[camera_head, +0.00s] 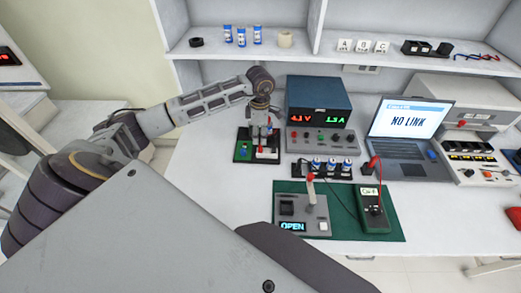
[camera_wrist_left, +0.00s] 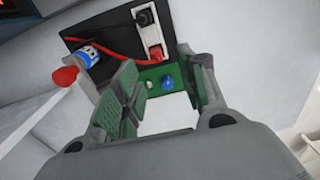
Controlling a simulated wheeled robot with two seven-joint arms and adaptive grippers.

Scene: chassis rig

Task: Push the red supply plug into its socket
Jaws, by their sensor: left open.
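The chassis rig, a black base (camera_wrist_left: 108,62) with a green board (camera_wrist_left: 172,76), stands on the bench; its base also shows in the head view (camera_head: 240,157). A pale strip (camera_wrist_left: 149,32) on it has dark round openings. A red plug-like piece (camera_wrist_left: 156,54) sits at the strip's near end, with a red cable running to it; I cannot tell how deep it sits. A blue-and-white cylinder (camera_wrist_left: 88,56) stands beside a red cap-like piece (camera_wrist_left: 65,76). My left gripper (camera_head: 262,118) is open and empty above the rig; its fingers (camera_wrist_left: 162,68) spread either side of the board. My right gripper is not seen.
A power supply (camera_head: 319,105) and a laptop (camera_head: 410,125) stand behind and right. A green mat (camera_head: 340,232) with a lever box (camera_head: 302,216) and meter (camera_head: 373,209) lies nearer. The shelf is above. Bench left of the mat is clear.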

